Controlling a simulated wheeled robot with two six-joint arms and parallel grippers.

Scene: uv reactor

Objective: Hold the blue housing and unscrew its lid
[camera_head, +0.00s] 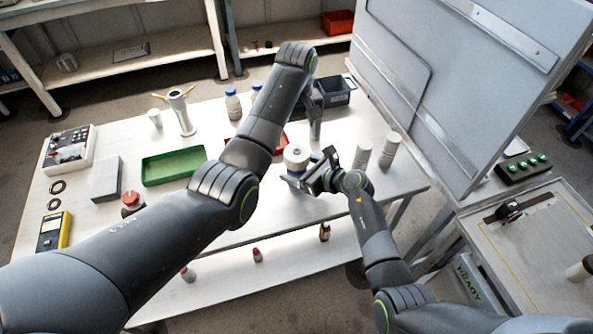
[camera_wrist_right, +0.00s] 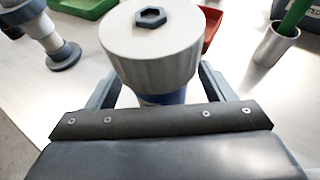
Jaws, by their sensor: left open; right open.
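The blue housing (camera_wrist_right: 165,98) stands upright on the table, mostly hidden under its pale grey ribbed lid (camera_wrist_right: 150,50), which has a dark hexagonal piece on top. The lid also shows in the head view (camera_head: 296,154). My right gripper (camera_head: 312,177) is open, with its fingers on either side of the housing below the lid; I cannot tell whether they touch it. My left gripper (camera_head: 316,131) is open and points down behind and slightly right of the lid, apart from it. Its fingertips are small in the head view.
Two pale cylinders (camera_head: 362,156) stand right of my right gripper. A red tray (camera_head: 277,146) lies behind the housing, partly hidden by my left arm. A green tray (camera_head: 172,166) is farther left. A metal cup (camera_wrist_right: 273,45) shows in the wrist view. A large grey panel (camera_head: 450,90) rises at right.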

